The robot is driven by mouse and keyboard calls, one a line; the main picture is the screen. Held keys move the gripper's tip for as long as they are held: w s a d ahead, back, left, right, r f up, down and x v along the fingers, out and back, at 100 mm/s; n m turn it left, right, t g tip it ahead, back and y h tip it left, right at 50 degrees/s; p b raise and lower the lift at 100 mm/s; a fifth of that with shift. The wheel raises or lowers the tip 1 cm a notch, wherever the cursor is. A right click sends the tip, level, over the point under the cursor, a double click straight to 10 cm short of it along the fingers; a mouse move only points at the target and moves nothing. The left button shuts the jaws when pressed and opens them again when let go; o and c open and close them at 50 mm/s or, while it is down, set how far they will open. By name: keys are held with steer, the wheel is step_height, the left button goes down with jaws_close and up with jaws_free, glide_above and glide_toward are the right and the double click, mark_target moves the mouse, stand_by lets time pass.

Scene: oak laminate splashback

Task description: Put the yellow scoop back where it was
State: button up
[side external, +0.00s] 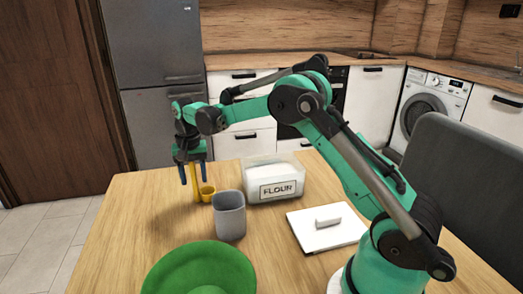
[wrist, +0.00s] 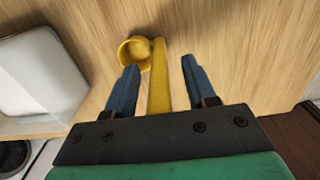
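The yellow scoop (side external: 207,193) is at the far left part of the wooden table, with its cup low by the table top and its handle rising. My gripper (side external: 194,181) points down over it with its two blue fingers apart, one on each side of the handle. In the wrist view the scoop's handle (wrist: 159,83) runs between the fingers of my gripper (wrist: 160,66), with a visible gap on both sides. The scoop's cup lies just beyond the left fingertip. Whether the scoop's cup touches the table is hard to tell.
A grey cup (side external: 230,216) stands just in front of the scoop. A clear box labelled FLOUR (side external: 262,192) with white contents stands to its right. A white lid (side external: 305,236) and a green dish (side external: 170,268) lie nearer. The table's left part (side external: 125,205) is clear.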

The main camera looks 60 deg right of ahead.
steer(key=shift+r, duration=0.1)
step_height(320, 180, up, 12)
steer(key=shift+f, duration=0.15)
steer(key=shift+s+a+r, duration=0.25)
steer(key=shift+r, duration=0.25)
steer(key=s+a+r+n+t, duration=0.2)
steer(key=s+a+n+t, duration=0.25)
steer(key=s, duration=0.45)
steer(key=s+a+f+n+t, duration=0.2)
steer(key=s+a+f+n, duration=0.1)
steer(key=s+f, duration=0.3)
steer(key=shift+s+a+f+n+t, duration=0.35)
steer(key=shift+s+n, duration=0.4)
steer(key=shift+s, duration=0.45)
